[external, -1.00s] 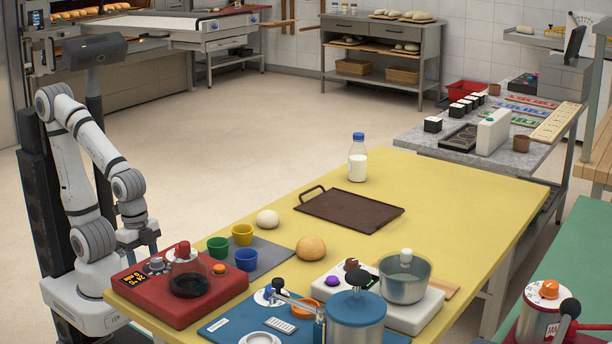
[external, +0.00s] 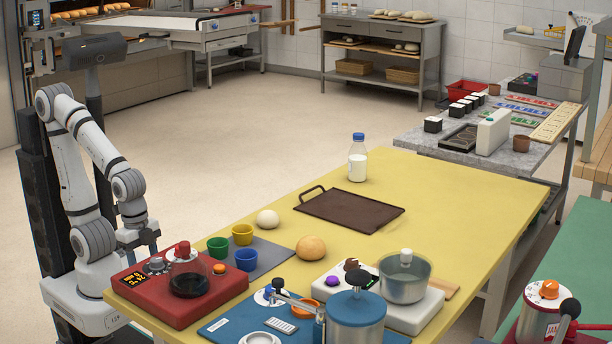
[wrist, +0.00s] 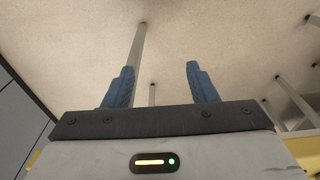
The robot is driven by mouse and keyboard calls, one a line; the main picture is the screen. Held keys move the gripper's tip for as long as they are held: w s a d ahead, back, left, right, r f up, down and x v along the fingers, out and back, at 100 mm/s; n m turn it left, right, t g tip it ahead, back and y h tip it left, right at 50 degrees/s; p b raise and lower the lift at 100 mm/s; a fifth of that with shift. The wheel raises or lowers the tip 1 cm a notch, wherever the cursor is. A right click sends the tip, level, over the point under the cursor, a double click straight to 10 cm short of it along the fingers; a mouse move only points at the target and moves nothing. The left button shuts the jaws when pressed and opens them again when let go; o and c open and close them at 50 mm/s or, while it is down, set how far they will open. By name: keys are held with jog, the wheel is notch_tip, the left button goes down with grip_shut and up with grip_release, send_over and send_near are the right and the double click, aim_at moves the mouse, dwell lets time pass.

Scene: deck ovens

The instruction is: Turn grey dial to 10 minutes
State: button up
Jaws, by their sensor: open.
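The grey dial (external: 156,265) sits on the top of a red appliance (external: 185,311) at the near left corner of the yellow table. Beside the dial is a small dark display (external: 132,279) with orange characters, too small to read surely. My gripper (external: 143,253) is just behind the dial in the external view, close to it; I cannot tell whether they touch. In the wrist view my gripper (wrist: 160,82) is open, with two blue fingers apart and nothing between them. The dial does not show in the wrist view.
A blue board (external: 225,325) lies in front.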

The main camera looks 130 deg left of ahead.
jog(key=w+d+r+p, duration=0.1)
jog(key=w+r+p, duration=0.2)
jog(key=r+p, duration=2.5)
jog(key=m+g, duration=0.1)
jog(key=m, duration=0.3)
send_over(156, 259)
notch_tip(156, 259, down, 8)
jog(key=shift+r, duration=0.2)
jog(key=shift+f+m, duration=0.25)
jog(key=shift+m, duration=0.05)
notch_tip(156, 259, down, 8)
jog(key=shift+r+p, duration=0.2)
jog(key=shift+p, duration=0.25)
jog(key=c, duration=1)
